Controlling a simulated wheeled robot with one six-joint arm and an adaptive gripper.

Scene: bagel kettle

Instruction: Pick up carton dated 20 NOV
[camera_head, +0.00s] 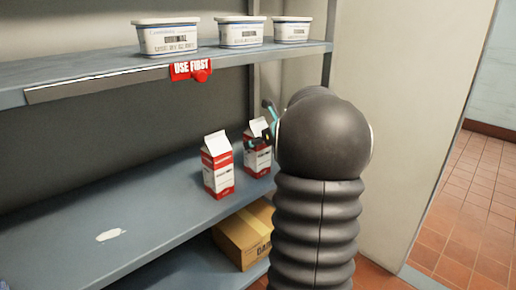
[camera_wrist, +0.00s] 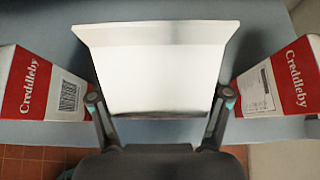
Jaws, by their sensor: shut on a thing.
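In the wrist view a carton with a plain white face (camera_wrist: 158,75) stands between the two fingers of my gripper (camera_wrist: 160,105), which is shut on it. No date can be read on this face. Red and white Creddleby cartons stand on either side, one at the left (camera_wrist: 35,85) and one at the right (camera_wrist: 283,80). In the head view one carton (camera_head: 217,167) stands upright on the lower shelf, and another (camera_head: 257,158) stands to its right. My gripper's fingers (camera_head: 265,127) overlap that second carton, and my arm hides what lies further right. Dates are too small to read.
The blue-grey lower shelf (camera_head: 150,215) is largely clear on the left, with a pale patch. The upper shelf (camera_head: 110,68) above holds several white tubs (camera_head: 168,38) and a red USE FIRST tag (camera_head: 190,69). A cardboard box (camera_head: 243,238) sits below. A pale wall panel (camera_head: 405,120) stands at the right.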

